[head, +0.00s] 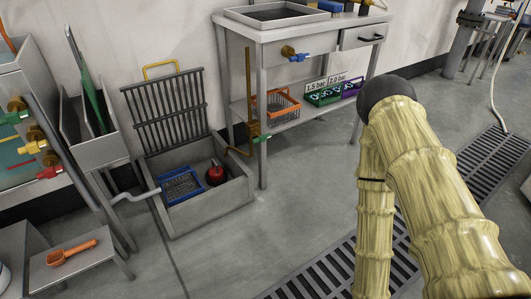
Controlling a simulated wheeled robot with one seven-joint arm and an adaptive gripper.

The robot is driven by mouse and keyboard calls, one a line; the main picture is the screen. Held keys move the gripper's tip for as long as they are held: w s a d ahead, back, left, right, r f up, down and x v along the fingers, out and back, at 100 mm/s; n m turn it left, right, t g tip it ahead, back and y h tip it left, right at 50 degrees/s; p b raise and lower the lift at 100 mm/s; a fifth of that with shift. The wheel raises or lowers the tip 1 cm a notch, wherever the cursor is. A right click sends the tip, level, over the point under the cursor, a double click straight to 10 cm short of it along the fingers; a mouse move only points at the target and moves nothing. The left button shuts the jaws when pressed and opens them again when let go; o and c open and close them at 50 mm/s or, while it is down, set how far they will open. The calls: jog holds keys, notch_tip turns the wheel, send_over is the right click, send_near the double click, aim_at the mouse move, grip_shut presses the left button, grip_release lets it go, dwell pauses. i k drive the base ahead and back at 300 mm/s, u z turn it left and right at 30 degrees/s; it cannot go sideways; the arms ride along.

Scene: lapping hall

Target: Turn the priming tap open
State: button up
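Several taps are in view, and no label shows which is the priming tap. A tap with a green handle (262,138) sits low on a brass pipe (249,90) beside the sump. A tap with a blue handle (299,57) is on the table's front. Taps with a green handle (14,117), a yellow handle (32,147) and a red handle (50,172) are on the tank at the left edge. I cannot tell whether any is open. My arm, in a pale ribbed sleeve, fills the right. My gripper is not in view.
A grey sump (208,210) with a raised grate lid (168,113) holds a blue basket (181,186) and a red object (214,173). A low stand (90,274) with an orange scoop (72,253) is front left. Crates sit on the table's shelf. The middle floor is clear beside floor grates.

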aim_at(261, 138)
jog(key=u, duration=0.3)
jog(key=i, duration=1)
jog(key=u, duration=0.15)
